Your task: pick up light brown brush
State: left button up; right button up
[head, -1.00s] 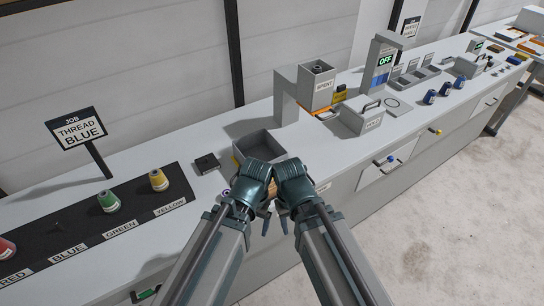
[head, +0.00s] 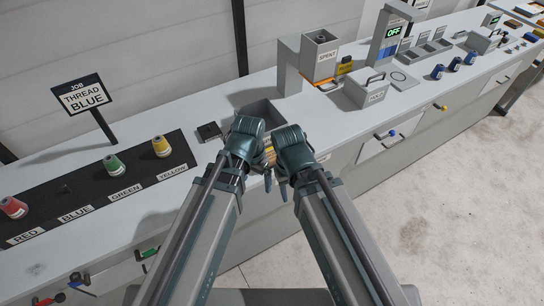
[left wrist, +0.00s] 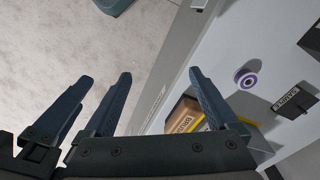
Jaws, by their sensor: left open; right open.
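A light brown block with a label that seems to read BRUSH (left wrist: 186,115) lies in a yellow-edged recess in the left wrist view; one finger of my left gripper partly covers it. In the head view only a small brown and yellow patch (head: 269,155) shows between my grippers. My left gripper (head: 258,182) is open and empty above the counter's front edge, and its fingers also show in the left wrist view (left wrist: 158,76). My right gripper (head: 283,190) is open and close beside it. Its fingertips are partly hidden in the head view.
A grey open bin (head: 262,110) stands just behind the grippers. A SPENT box (head: 320,58) and a HOLD box (head: 370,90) are to the right. Thread cones, such as a yellow one (head: 161,147), stand on a black strip at left. A purple-ringed disc (left wrist: 246,79) lies on the counter.

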aim_at(271, 155)
pick_arm(q)
jog(key=w+r+m+t+h+p, duration=0.2)
jog(key=w+r+m+h+p, duration=0.3)
jog(key=w, duration=0.7)
jog(key=shift+m+y, duration=0.4)
jog(key=shift+y, duration=0.4)
jog(key=b+x, duration=0.8)
jog(key=b, duration=0.2)
jog(key=shift+w+d, duration=0.2)
jog(key=b+x, duration=0.5)
jog(key=shift+d+f, duration=0.1)
jog(key=shift+f, duration=0.15)
grip_shut()
